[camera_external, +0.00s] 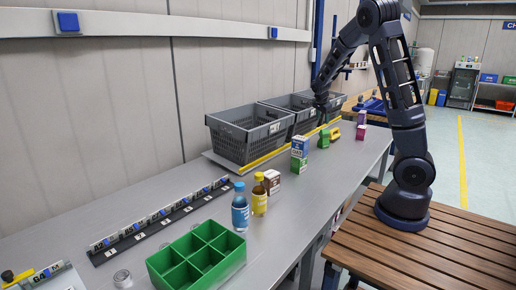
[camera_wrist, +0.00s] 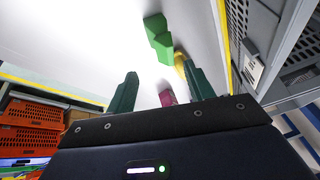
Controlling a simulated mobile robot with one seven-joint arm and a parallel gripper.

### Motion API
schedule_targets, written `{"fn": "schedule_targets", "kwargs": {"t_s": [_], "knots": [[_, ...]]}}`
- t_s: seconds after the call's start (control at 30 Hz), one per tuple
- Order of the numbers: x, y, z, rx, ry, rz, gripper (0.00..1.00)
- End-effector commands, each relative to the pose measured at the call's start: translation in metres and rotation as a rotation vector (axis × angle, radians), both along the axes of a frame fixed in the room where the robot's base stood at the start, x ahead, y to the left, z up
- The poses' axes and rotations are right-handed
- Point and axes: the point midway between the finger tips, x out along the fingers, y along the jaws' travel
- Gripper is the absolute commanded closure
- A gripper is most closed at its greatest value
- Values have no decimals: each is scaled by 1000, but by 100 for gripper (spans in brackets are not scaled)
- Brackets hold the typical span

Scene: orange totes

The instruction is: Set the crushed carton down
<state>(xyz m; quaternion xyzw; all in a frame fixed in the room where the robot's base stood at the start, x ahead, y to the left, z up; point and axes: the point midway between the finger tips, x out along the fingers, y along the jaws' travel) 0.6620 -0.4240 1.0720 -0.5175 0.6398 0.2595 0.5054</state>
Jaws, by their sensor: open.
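A green carton (camera_external: 324,139) with a bent, crushed-looking shape rests on the grey table, in front of the far crates. It also shows in the wrist view (camera_wrist: 158,38), lying beyond my fingertips and touching neither finger. My gripper (camera_external: 321,108) is above the table near the far crates, behind and higher than the green carton. In the wrist view my gripper (camera_wrist: 160,70) has its two dark green fingers spread apart, with nothing held between them.
Grey crates (camera_external: 240,138) line the wall behind a yellow strip. A yellow item (camera_external: 335,133) and a pink carton (camera_external: 361,132) stand near the green carton. A blue-and-white carton (camera_external: 299,147), bottles and a green divided box (camera_external: 160,262) stand closer. Bare table lies between.

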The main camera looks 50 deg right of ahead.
Motion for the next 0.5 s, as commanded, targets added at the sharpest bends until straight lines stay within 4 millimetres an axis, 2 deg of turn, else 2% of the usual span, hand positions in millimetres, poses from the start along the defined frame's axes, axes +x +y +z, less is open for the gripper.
{"fn": "schedule_targets", "kwargs": {"t_s": [0.27, 0.5], "knots": [[-25, 69, 35, 114, 14, 289, 47], [-57, 132, 70, 170, 20, 591, 47]]}}
